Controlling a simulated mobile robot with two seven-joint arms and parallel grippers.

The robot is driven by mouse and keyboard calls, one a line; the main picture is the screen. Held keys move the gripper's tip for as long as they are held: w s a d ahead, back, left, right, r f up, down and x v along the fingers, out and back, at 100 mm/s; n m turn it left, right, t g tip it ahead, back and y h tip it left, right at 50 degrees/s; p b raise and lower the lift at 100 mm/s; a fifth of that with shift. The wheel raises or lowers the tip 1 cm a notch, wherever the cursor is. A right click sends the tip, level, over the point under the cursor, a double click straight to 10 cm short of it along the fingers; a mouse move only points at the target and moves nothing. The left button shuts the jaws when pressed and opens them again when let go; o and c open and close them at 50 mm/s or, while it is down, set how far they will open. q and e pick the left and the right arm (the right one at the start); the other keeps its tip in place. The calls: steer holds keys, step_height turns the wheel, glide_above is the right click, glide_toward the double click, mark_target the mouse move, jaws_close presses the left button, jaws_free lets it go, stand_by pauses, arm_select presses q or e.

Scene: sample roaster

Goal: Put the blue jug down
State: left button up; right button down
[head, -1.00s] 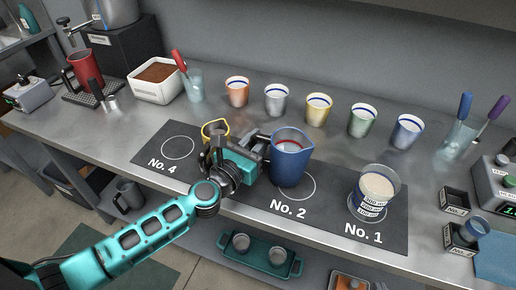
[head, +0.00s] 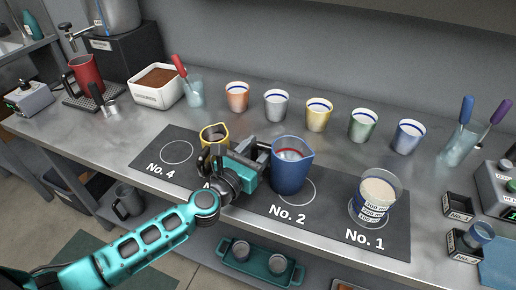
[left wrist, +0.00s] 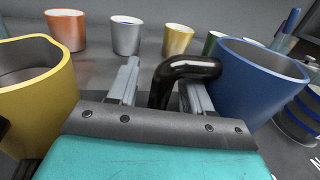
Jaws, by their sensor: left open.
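The blue jug (head: 290,167) stands upright on the dark mat (head: 331,215) at the No. 2 spot, covering part of its ring. Its inside shows a red line near the rim. My left gripper (head: 257,151) is open just left of the jug. In the left wrist view, the jug (left wrist: 259,85) is at the right, and its black handle (left wrist: 186,72) lies between the two open fingers (left wrist: 158,90). The fingers look apart from the handle. My right gripper is not in view.
A yellow-rimmed jug (head: 214,136) stands close on the left of my gripper, and it looms large in the left wrist view (left wrist: 37,95). A clear measuring jug (head: 376,195) stands on No. 1. Several coloured cups, including a yellow one (head: 319,114), line the back.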

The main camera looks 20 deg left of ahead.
arm_select(q)
steer(key=shift+r, duration=0.1)
steer(key=shift+r+p, duration=0.2)
steer(key=shift+p, duration=0.1)
steer(key=v, duration=0.3)
steer(key=b+v, duration=0.1)
steer(key=v, duration=0.3)
steer(key=b+v, duration=0.1)
steer(key=v, duration=0.3)
steer(key=shift+f, duration=0.3)
steer(key=shift+s+a+r, duration=0.1)
steer(key=shift+s+a, duration=0.05)
steer(key=shift+s, duration=0.4)
